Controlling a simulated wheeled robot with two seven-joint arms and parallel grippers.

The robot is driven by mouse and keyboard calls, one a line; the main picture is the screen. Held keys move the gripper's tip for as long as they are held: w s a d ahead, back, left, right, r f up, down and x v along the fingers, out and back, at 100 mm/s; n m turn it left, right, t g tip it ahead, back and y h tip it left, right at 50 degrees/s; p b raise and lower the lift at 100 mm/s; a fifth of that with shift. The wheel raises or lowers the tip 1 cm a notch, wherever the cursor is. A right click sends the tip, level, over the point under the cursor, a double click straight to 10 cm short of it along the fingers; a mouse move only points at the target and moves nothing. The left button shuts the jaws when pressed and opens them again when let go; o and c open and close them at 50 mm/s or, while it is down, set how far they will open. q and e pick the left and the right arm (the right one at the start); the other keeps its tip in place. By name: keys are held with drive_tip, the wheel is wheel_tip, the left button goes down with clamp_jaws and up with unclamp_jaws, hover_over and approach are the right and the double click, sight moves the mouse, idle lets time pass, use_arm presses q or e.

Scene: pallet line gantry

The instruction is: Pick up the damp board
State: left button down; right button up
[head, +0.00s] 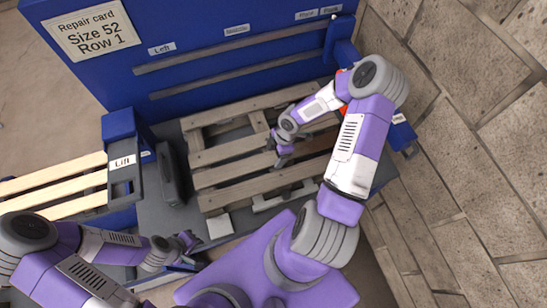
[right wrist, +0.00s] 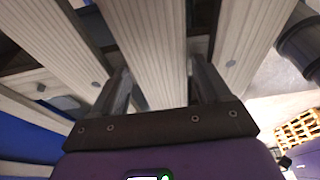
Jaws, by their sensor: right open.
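A pallet of weathered grey-brown boards (head: 232,176) lies on the grey work surface. I cannot tell which board is the damp one. My right gripper (head: 283,158) is over the pallet's middle. In the right wrist view its open fingers (right wrist: 160,85) stand on either side of one pale ribbed board (right wrist: 150,35); I cannot tell whether they touch it. My left gripper (head: 188,243) is low at the left, near the front edge of the work surface and away from the pallet. Its jaw opening is too small to read.
A blue back panel (head: 110,80) carries a repair card (head: 92,30) reading Size 52, Row 1. Pale slats (head: 60,190) lie at the left, by a blue post labelled Lift (head: 122,163). A dark grey block (head: 170,175) stands beside the pallet.

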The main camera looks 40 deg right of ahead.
drive_tip(key=shift+c, duration=0.2)
drive_tip(key=c, duration=1)
drive_tip(key=shift+o, duration=0.2)
drive_tip(key=shift+r, duration=0.1)
